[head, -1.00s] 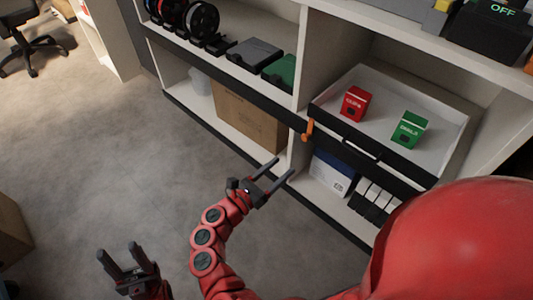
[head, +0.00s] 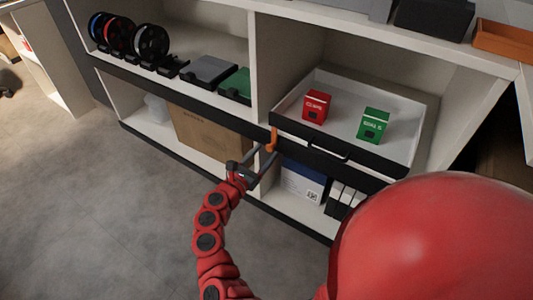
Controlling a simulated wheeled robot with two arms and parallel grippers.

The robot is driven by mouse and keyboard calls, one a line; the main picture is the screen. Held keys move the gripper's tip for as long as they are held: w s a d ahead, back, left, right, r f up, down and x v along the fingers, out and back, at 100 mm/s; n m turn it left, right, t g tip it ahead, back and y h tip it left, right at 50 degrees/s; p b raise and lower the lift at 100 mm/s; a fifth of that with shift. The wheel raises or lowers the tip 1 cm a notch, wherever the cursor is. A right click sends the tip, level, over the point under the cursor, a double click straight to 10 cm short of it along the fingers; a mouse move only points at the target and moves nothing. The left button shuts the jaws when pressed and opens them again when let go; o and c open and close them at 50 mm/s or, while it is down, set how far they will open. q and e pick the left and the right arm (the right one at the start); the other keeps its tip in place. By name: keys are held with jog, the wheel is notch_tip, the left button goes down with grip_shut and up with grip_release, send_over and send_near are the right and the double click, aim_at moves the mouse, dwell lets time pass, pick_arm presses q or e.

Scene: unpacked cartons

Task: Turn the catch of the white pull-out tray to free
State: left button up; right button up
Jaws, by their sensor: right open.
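The white pull-out tray (head: 408,135) sits in the right bay of the shelf unit, with a black front bar and handle. Its orange catch (head: 272,140) is at the left end of that front, its lever pointing down. My right gripper (head: 264,154) is open, its fingers reaching up toward the catch. The fingertips are close to the catch's lower end; I cannot tell whether they touch it. My left gripper is out of view.
The tray holds a red box (head: 315,106) and a green box (head: 373,125). Below are a blue and white box (head: 302,182) and a cardboard carton (head: 205,134). Spools (head: 151,43) stand upper left. The floor at left is clear.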

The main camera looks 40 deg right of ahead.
jog(key=shift+x, duration=1.05)
jog(key=shift+c, duration=0.3)
grip_shut()
